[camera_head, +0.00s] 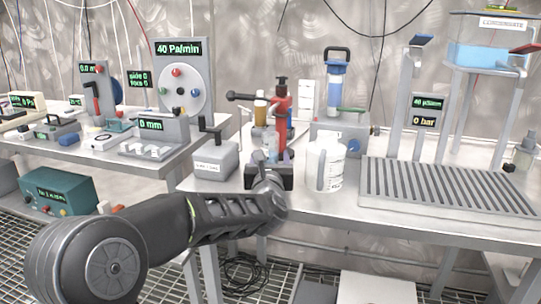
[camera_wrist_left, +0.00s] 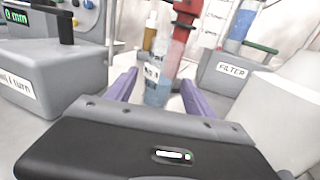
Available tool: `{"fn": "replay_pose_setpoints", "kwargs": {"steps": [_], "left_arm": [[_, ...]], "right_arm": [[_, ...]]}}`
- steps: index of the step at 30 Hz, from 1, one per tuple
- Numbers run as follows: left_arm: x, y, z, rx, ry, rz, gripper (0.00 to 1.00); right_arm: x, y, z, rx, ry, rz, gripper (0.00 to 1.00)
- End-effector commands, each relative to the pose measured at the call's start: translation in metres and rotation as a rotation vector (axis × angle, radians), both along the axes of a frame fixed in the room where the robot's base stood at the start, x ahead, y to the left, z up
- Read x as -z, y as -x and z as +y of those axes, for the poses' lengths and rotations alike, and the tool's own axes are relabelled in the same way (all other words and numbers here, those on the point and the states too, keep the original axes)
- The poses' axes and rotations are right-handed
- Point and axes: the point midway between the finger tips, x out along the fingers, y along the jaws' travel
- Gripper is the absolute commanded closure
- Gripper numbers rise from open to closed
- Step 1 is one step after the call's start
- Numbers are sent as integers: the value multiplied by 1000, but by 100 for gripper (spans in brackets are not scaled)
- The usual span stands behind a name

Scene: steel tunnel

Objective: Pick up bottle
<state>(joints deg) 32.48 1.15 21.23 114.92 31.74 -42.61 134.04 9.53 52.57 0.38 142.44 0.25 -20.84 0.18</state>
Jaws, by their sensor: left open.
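A small clear bottle with bluish liquid and a pale label (camera_wrist_left: 157,82) stands upright in the left wrist view, between the two purple fingers of my left gripper (camera_wrist_left: 160,92). The fingers are open, with a gap visible on each side of the bottle. In the head view, the bottle (camera_head: 271,146) shows only in part, just beyond my left gripper (camera_head: 270,160), with its lower part hidden. An amber bottle (camera_wrist_left: 150,36) stands behind it. My right gripper is not in view.
A red-topped device (camera_head: 281,100) stands close behind the bottle. A grey box with a crank (camera_head: 212,160) is at left, and a white jug (camera_head: 325,165) is close at right. A slatted steel tray (camera_head: 450,187) lies farther right on the bench.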

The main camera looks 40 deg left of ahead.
Motion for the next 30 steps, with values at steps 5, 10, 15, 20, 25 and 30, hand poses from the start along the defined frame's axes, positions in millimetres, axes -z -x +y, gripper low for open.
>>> {"fn": "replay_pose_setpoints", "kwargs": {"steps": [5,10,15,20,25,30], "left_arm": [[1,-21,15,-1,0,0,38],[0,-26,18,0,-1,0,38],[1,-26,18,0,-1,0,38],[1,-26,18,0,-1,0,38],[1,-26,18,0,-1,0,38],[1,-26,18,0,-1,0,51]], "right_arm": [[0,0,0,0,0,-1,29],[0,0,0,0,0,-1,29],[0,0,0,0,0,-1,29],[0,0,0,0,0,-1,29],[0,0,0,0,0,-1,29],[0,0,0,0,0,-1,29]]}}
